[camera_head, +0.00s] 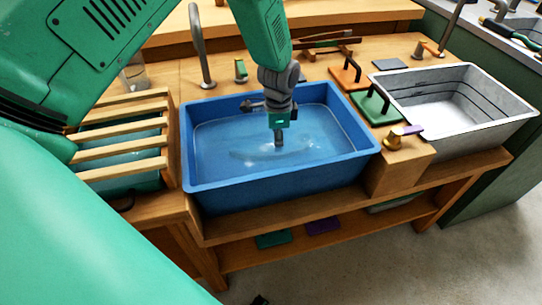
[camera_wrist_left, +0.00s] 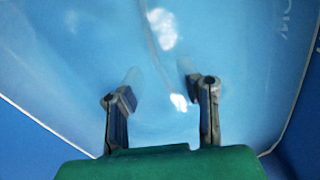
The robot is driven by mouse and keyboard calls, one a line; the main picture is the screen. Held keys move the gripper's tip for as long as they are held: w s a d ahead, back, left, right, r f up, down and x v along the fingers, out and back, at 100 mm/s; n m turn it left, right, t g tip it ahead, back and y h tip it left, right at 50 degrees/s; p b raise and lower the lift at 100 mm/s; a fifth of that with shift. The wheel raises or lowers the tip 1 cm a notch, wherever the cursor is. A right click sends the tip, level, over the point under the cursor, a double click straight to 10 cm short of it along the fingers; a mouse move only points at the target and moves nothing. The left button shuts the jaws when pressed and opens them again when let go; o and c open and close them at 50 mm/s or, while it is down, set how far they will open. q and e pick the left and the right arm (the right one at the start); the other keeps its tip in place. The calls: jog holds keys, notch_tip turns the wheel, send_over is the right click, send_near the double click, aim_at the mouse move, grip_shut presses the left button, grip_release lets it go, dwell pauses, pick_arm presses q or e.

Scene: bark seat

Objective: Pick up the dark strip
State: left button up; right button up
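My left gripper (camera_head: 278,138) points down into the blue basin (camera_head: 283,191), near its middle. In the left wrist view its two fingers (camera_wrist_left: 161,92) are well apart, with only pale blue water and bright glints between them. The fingertips look pale, as if dipped below the water surface. A faint curved line (camera_wrist_left: 155,52) runs through the water ahead of the fingers; I cannot tell whether it is a strip or a reflection. Thin dark strips (camera_head: 328,42) lie on a wooden rack behind the basin; I cannot tell whether one is the task's dark strip. My right gripper is not in view.
A slatted wooden rack (camera_head: 124,132) stands left of the basin. A grey metal tub (camera_head: 500,118) stands at the right. Handled green (camera_head: 374,110) and orange (camera_head: 349,77) blocks lie between them. A wooden block (camera_head: 400,168) sits at the basin's right front corner. A faucet (camera_head: 199,48) rises behind.

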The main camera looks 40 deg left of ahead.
aim_at(278, 154)
pick_arm(q)
jog(key=f+b, duration=0.1)
jog(key=f, duration=0.4)
jog(key=shift+d+f+b, duration=0.2)
jog(key=shift+b, duration=0.1)
jog(key=shift+s+r, duration=0.1)
grip_shut()
